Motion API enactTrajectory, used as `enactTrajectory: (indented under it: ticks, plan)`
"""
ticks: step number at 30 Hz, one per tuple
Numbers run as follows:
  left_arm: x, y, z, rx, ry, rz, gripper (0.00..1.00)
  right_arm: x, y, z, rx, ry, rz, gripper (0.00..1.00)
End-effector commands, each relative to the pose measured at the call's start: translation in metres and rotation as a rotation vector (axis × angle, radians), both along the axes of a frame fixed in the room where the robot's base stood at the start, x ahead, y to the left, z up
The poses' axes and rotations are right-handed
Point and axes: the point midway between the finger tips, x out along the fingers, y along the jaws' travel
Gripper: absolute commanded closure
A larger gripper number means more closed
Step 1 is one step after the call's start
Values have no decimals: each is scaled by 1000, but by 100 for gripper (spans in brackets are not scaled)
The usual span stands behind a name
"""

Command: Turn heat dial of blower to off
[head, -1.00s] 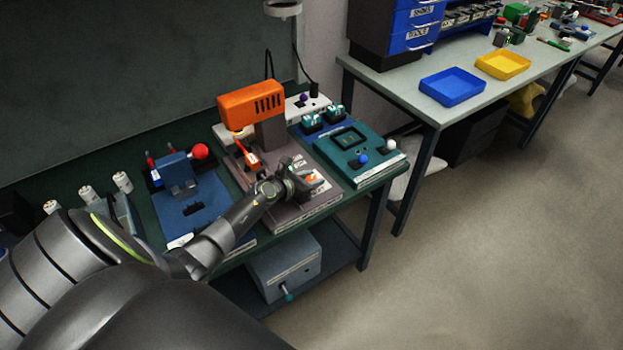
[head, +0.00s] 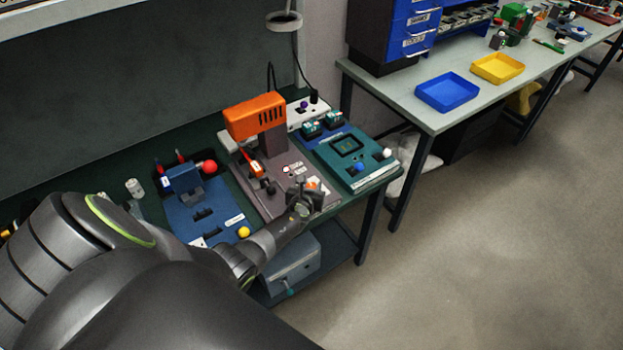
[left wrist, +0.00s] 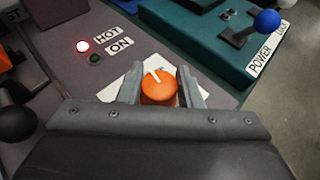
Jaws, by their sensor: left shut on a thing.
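The blower (head: 256,117) is an orange housing on a dark post, fixed to a grey-brown base plate on the bench. Its heat dial (left wrist: 158,86) is a round orange knob with a white pointer line, on a white label plate. In the left wrist view the pointer tilts up and slightly left. My left gripper (left wrist: 160,88) is shut on the dial, one finger on each side of it. In the head view this gripper (head: 304,190) is over the front right of the base and mostly covers the dial. My right gripper is not in view.
A red lamp is lit by the HOT label (left wrist: 107,37), above the ON label (left wrist: 119,46). A black lever knob (left wrist: 17,123) stands close at the left. A teal unit (head: 351,157) with a blue knob (left wrist: 267,20) stands right. A blue fixture (head: 202,208) stands left.

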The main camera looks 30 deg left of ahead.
Motion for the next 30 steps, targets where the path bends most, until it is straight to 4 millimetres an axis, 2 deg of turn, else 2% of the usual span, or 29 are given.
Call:
enactTrajectory:
  ticks: [4,11,30]
  plan:
    - [2,-2,1,-1,-2,138,91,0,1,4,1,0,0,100]
    - [3,-2,-2,-2,-3,356,91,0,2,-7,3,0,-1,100]
    - [3,0,-4,0,-4,898,91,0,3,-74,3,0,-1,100]
